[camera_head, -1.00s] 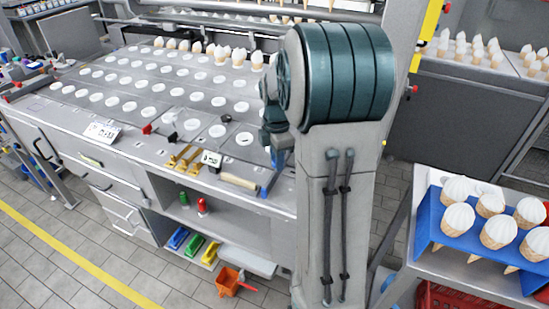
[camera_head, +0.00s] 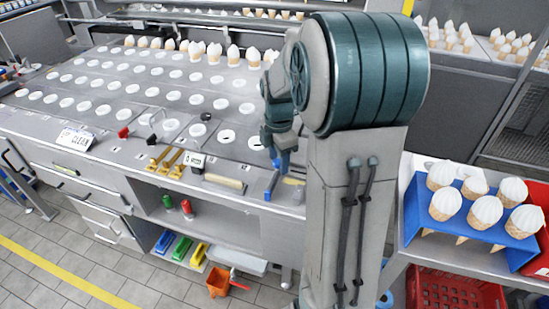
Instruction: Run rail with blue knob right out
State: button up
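A slim blue piece with a knob-like upper end (camera_head: 275,164) lies at the front edge of the steel worktop, just below my gripper. I cannot tell for sure whether it is the rail's blue knob or a separate tool. No rail is clearly seen attached to it. My gripper (camera_head: 284,158) hangs down over the front right of the worktop, close to the blue piece; contact cannot be told. Its fingers are small and partly overlapped, so their opening is unclear. A red knob (camera_head: 123,132) and a black knob (camera_head: 152,138) stand farther left.
The worktop (camera_head: 60,118) has rows of white round holes and cones along its back. Yellow-handled tools (camera_head: 166,160), a wooden-handled tool (camera_head: 224,182) and a sign (camera_head: 75,138) lie near its front. A blue cone stand (camera_head: 415,208) is at right. Grey floor is open at lower left.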

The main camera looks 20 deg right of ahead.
jog(key=shift+r, duration=0.1)
jog(key=shift+w+r, duration=0.1)
jog(key=shift+r, duration=0.3)
notch_tip(320, 180, up, 13)
jog(key=shift+f, duration=0.1)
dwell(0.4)
